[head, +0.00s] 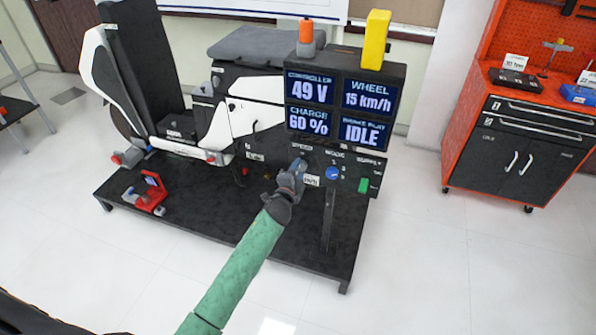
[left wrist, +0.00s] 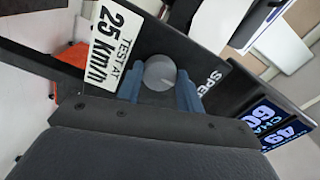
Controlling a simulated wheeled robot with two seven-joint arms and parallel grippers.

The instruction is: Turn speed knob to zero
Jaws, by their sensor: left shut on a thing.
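The speed knob (left wrist: 160,72) is a round grey knob on the dark panel, seen in the left wrist view beside the "SPEED" label. My left gripper (head: 296,172) reaches the panel below the screens, and its blue fingers are shut on the knob, one on each side. In the head view the gripper hides the knob. A white tag (left wrist: 105,47) reads "TEST AT 25 km/h". The display (head: 345,108) shows wheel 15 km/h, controller 49 V, charge 60 % and IDLE. My right gripper is not in view.
To the right on the panel are a blue mode knob (head: 333,173) and a green switch (head: 364,185). A yellow block (head: 376,38) and an orange-topped item (head: 306,32) stand on top. A red clamp-like tool (head: 151,195) lies on the black platform (head: 205,222). An orange cabinet (head: 455,150) stands right.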

